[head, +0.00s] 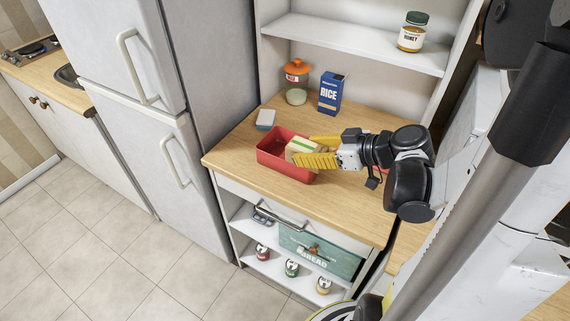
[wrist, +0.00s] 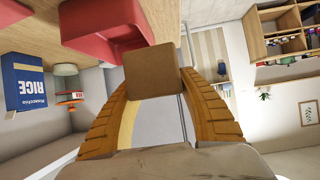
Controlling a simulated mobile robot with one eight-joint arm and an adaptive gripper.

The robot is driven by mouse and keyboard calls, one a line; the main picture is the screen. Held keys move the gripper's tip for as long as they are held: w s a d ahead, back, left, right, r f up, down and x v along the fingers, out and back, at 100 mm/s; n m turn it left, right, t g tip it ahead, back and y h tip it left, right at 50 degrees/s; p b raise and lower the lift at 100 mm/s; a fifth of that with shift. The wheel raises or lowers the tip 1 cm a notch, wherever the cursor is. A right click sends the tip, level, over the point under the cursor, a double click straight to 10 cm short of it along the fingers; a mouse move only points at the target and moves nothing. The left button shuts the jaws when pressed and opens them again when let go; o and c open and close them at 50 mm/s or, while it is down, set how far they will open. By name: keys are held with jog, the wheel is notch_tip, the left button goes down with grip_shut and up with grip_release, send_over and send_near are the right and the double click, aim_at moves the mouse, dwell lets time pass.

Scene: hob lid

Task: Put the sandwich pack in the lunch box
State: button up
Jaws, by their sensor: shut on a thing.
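The lunch box (head: 268,159) is an open red box on the wooden counter. It also shows at the top of the wrist view (wrist: 92,38). My gripper (head: 312,150) has yellow fingers, and they are closed on the sandwich pack (head: 299,147), a pale and tan block with a green stripe. In the head view the pack overlaps the right part of the box opening; I cannot tell how far above or inside it is. In the wrist view the pack's brown face (wrist: 152,92) sits between the fingertips, beside the red box wall.
A blue rice box (head: 331,93) and a jar with an orange lid (head: 296,82) stand at the back of the counter. A honey jar (head: 413,32) is on the shelf above. The counter's front left is clear.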

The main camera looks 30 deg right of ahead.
jog(key=w+f+b, duration=0.1)
jog(key=w+f, duration=0.1)
jog(key=w, duration=0.1)
jog(key=w+d+f+b, duration=0.1)
jog(key=w+f+b, duration=0.1)
jog(key=w, duration=0.2)
jog(key=w+d+f+b, duration=0.1)
jog(key=w+f, duration=0.2)
jog(key=w, duration=0.1)
jog(key=shift+w+f+b, duration=0.1)
jog(key=shift+w+b, duration=0.1)
jog(key=shift+b, duration=0.1)
jog(key=shift+f+b, duration=1)
jog(key=shift+f, duration=0.85)
jog(key=shift+f, duration=0.1)
jog(key=shift+f, duration=0.15)
jog(key=o, duration=1)
jog(key=shift+c, duration=0.2)
